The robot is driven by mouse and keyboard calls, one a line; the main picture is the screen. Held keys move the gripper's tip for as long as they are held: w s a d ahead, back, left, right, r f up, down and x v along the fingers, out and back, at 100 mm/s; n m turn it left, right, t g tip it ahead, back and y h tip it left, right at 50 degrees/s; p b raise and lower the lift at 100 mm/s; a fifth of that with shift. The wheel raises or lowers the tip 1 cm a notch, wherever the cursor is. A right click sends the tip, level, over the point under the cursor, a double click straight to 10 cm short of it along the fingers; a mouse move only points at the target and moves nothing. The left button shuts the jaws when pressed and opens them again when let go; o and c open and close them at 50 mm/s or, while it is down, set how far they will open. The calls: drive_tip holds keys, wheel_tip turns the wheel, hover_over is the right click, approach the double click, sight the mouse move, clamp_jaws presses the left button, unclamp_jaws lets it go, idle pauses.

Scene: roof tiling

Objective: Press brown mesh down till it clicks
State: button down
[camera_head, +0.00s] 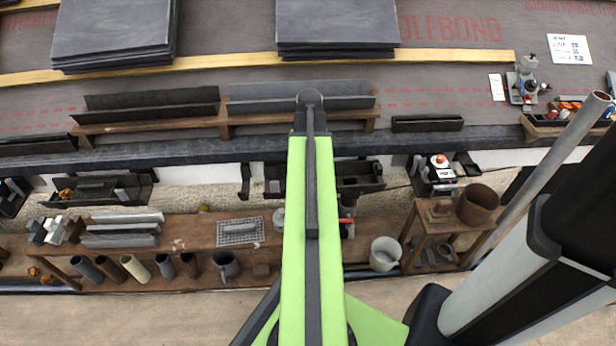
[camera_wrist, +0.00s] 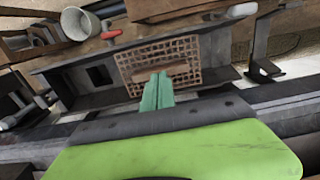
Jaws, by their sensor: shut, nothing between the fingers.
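The brown mesh (camera_wrist: 190,50) is a square grid with a plain bar across its middle. In the wrist view it lies over a dark grey gutter piece (camera_wrist: 215,80), slightly tilted in the picture; I cannot tell whether it is fully seated. My gripper (camera_wrist: 158,78) has green fingers closed together, with nothing held. Its tips overlap the lower middle of the mesh in the picture; contact is unclear. In the head view my green arm hides the mesh and the gripper; part of a dark gutter piece (camera_head: 360,184) shows to its right.
A wooden bench (camera_head: 190,232) below the eave holds a pale wire mesh (camera_head: 240,231), several pipe pieces and stacked grey lengths. A white bucket (camera_head: 385,253) stands right of my arm. Slate stacks (camera_head: 113,32) and a plank shelf (camera_head: 225,121) lie on the roof above.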

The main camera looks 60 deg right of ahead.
drive_tip(key=shift+f+b, duration=0.7)
drive_tip(key=shift+f, duration=0.05)
idle(0.7)
wheel_tip(320, 180, up, 9)
drive_tip(key=p, duration=0.9)
